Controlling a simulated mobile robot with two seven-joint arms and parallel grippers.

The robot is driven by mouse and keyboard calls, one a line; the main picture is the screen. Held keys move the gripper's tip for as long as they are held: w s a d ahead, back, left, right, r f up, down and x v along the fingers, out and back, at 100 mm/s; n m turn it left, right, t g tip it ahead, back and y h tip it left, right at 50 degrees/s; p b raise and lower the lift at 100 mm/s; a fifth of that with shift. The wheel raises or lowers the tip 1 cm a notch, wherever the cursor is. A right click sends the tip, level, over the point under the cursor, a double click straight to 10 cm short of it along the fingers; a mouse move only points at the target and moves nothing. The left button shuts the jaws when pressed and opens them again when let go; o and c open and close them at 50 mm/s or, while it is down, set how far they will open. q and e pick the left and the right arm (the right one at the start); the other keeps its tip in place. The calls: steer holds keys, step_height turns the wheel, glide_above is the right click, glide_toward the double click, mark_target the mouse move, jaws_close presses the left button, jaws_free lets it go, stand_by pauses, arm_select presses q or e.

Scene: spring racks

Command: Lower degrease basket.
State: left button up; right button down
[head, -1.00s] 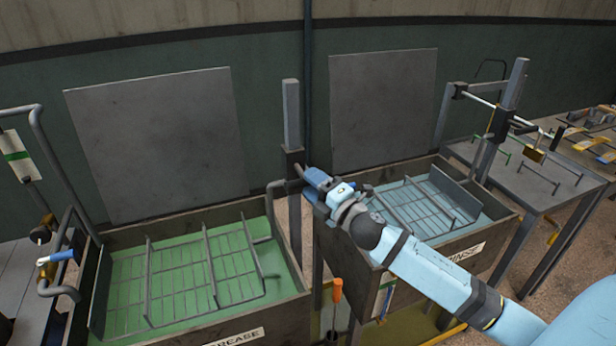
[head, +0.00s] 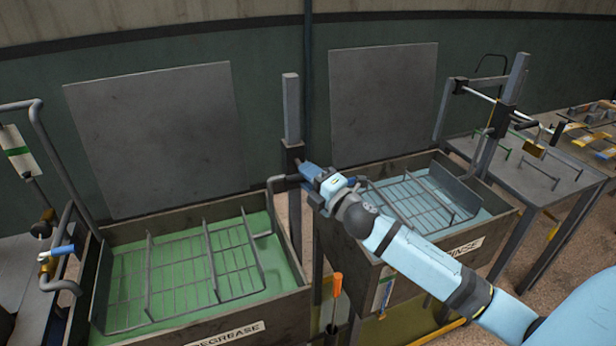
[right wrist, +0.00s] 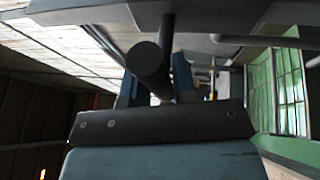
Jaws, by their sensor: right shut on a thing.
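The degrease basket (head: 212,262) is a grey wire frame inside the left tank (head: 285,295), whose front is labelled DEGREASE, over green liquid. I cannot tell how deep it sits. A bent grey arm (head: 277,180) links it to a dark sliding block (head: 292,153) on an upright post (head: 291,108). My right gripper (head: 303,171) is beside that post, shut on a dark round handle (right wrist: 150,68), which lies between its fingers in the right wrist view. The fingers partly hide the handle in the head view. My left gripper is not in view.
The rinse tank (head: 500,215), with its own basket (head: 405,205), stands to the right under my right arm. A pipe with a blue-handled valve (head: 62,250) is at the left. An orange-handled tool (head: 337,286) stands between the tanks. A grey table (head: 565,187) is at the right.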

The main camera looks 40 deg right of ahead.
arm_select(q)
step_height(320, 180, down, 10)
steer(key=b, duration=1.1)
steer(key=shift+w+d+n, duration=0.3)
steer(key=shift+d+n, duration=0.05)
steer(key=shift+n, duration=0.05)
arm_select(e)
step_height(320, 180, down, 17)
steer(key=shift+r, duration=0.15)
steer(key=shift+s, duration=0.1)
steer(key=c, duration=1)
jaws_free()
steer(key=shift+o, duration=0.2)
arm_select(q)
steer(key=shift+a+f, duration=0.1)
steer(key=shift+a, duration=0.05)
arm_select(e)
steer(key=shift+r, duration=0.1)
arm_select(q)
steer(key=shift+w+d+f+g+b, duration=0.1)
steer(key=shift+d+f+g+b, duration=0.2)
steer(key=shift+b, duration=0.5)
arm_select(e)
steer(key=v, duration=1.3)
steer(key=shift+s, duration=0.35)
